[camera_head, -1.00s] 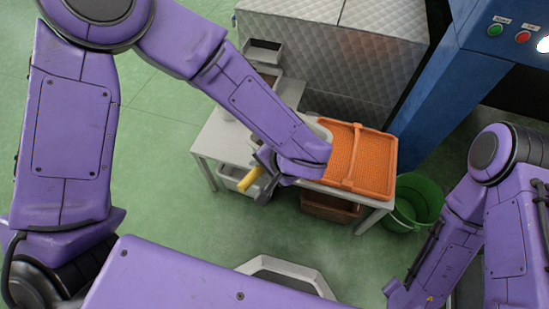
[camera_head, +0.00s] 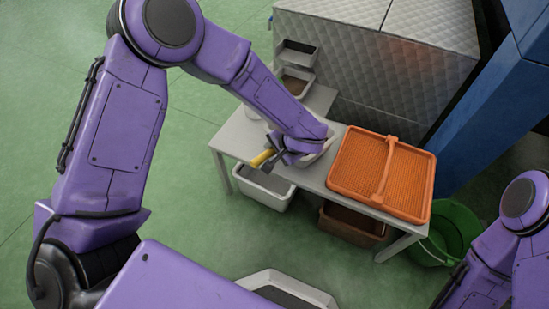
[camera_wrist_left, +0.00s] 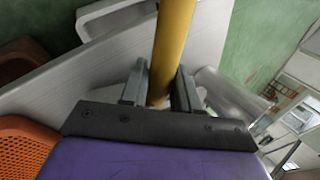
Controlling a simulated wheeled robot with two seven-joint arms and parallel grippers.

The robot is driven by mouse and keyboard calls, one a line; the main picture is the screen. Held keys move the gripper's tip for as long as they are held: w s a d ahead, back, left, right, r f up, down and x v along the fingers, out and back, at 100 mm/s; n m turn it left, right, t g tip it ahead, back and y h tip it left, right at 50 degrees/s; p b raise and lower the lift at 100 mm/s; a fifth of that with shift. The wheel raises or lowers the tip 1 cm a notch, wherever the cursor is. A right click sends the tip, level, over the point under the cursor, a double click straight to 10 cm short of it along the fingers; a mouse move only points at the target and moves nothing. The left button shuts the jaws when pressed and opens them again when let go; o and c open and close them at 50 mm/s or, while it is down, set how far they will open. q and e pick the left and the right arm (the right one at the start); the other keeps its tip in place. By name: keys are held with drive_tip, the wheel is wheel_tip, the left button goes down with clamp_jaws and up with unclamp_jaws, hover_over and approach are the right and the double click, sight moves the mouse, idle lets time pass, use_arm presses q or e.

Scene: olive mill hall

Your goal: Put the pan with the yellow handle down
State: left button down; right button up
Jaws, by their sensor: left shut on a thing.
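The yellow handle (camera_head: 262,158) shows beside my left gripper (camera_head: 274,156), over the front left part of the grey table (camera_head: 235,140). In the left wrist view the yellow handle (camera_wrist_left: 173,45) runs between the two fingers of my left gripper (camera_wrist_left: 160,88), which is shut on it. The pan itself is mostly hidden by my arm and wrist, and I cannot tell whether it touches the table. My right gripper is outside the picture; only part of the right arm shows at the lower right.
An orange perforated tray (camera_head: 345,180) lies on the table's right part. A white bin (camera_head: 262,190) and a brown crate (camera_head: 352,225) are under the table. A green bucket (camera_head: 455,225) stands to the right. A quilted metal cabinet (camera_head: 390,85) stands behind.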

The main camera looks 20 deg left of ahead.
use_arm(q)
wheel_tip(320, 180, down, 3)
drive_tip(key=shift+r, duration=0.3)
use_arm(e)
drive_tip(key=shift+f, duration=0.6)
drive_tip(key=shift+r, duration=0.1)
use_arm(q)
drive_tip(key=c, duration=0.8)
unclamp_jaws()
drive_tip(key=shift+s, duration=0.1)
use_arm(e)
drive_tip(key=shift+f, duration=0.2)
use_arm(q)
drive_tip(key=shift+p+v, duration=2.45)
drive_tip(key=shift+v, duration=3.6)
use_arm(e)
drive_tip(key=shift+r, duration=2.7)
